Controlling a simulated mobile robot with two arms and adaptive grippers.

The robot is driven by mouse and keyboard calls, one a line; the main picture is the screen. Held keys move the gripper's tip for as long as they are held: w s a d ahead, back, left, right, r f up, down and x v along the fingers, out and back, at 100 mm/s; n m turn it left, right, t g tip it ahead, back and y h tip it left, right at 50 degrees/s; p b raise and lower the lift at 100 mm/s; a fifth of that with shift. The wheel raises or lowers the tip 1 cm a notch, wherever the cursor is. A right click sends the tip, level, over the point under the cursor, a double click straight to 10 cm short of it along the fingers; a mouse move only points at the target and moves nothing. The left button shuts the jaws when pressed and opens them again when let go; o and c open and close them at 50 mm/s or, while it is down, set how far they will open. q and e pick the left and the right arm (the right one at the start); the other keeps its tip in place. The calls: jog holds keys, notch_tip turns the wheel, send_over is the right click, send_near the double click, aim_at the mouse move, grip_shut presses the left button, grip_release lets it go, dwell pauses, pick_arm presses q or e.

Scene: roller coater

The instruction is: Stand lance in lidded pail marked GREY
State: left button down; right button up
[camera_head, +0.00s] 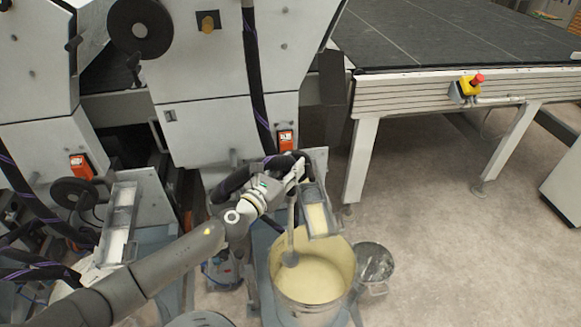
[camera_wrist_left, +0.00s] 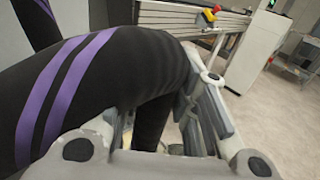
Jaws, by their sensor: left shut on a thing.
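My left gripper (camera_head: 297,172) is shut at the top of the lance (camera_head: 290,228), a thin grey rod. The lance hangs nearly upright, its wider lower end (camera_head: 289,258) over or in a large open pail (camera_head: 349,262) of cream-coloured liquid; I cannot tell whether it touches the liquid. A black hose with purple bands (camera_wrist_left: 75,85) runs close over the gripper (camera_wrist_left: 195,115) in the left wrist view and hides the grip. A round grey top (camera_head: 200,320), cut off at the bottom edge, may be a lidded pail; no GREY marking is readable. My right gripper is not seen.
A smaller dark pail (camera_head: 375,264) stands right of the cream pail. A cream-streaked metal tray (camera_head: 318,210) hangs close beside the lance. The coater's white housings (camera_head: 205,120) rise behind, and a conveyor table (camera_head: 450,40) stands at upper right. Floor (camera_head: 470,250) at right is clear.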

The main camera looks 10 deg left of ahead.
pick_arm(q)
notch_tip(320, 180, up, 8)
jog(key=p, duration=0.6)
jog(key=shift+f, duration=0.25)
